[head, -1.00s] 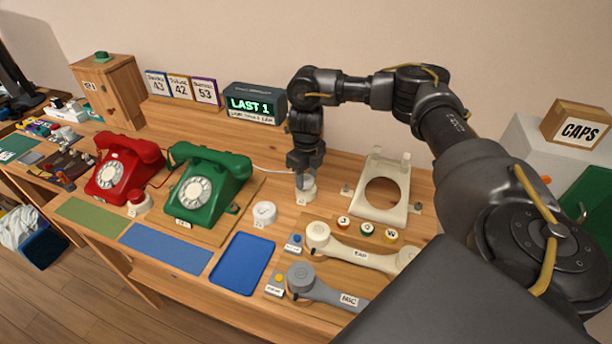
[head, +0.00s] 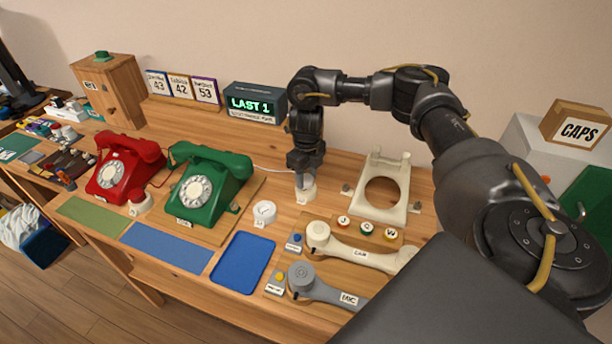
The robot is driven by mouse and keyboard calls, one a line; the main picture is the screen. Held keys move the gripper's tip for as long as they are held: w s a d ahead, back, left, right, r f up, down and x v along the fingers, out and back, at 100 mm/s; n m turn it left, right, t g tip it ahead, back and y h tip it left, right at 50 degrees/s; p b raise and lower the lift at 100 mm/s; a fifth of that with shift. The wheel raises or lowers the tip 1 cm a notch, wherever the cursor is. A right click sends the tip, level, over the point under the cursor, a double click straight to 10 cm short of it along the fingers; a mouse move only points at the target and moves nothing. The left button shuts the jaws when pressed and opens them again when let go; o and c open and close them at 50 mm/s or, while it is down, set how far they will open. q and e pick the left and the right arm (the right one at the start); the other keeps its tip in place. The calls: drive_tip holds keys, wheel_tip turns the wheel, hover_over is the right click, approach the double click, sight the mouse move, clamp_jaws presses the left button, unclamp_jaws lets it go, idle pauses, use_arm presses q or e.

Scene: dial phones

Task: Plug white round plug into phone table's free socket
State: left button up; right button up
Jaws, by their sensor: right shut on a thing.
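My right gripper (head: 306,178) points straight down over the wooden table (head: 330,160), shut on a small white thing (head: 306,194), seemingly the round plug. The thing is at table level, at a small pale base with a label; the fingers hide most of it, and I cannot tell how far in it is. A thin white cord (head: 270,169) runs from there left towards the green phone (head: 207,185). A white round piece (head: 264,211) stands on the table between the green phone and the gripper. My left gripper is not in view.
A red phone (head: 124,168) stands at the left. The cream phone housing (head: 383,188) is right of my gripper. Handsets marked EAR (head: 362,254) and MIC (head: 325,289) lie in front, beside a blue tray (head: 243,263). A display (head: 254,104) stands behind.

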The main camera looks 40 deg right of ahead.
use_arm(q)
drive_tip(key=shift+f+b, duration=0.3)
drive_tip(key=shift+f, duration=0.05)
use_arm(e)
drive_tip(key=shift+f, duration=0.65)
drive_tip(key=o, duration=1)
drive_tip(key=shift+c, duration=0.2)
wheel_tip(320, 180, up, 10)
drive_tip(key=shift+f+p, duration=0.2)
drive_tip(key=shift+p, duration=0.7)
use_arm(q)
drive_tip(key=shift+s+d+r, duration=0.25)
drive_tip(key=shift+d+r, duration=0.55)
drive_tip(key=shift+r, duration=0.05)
use_arm(e)
drive_tip(key=shift+r, duration=0.6)
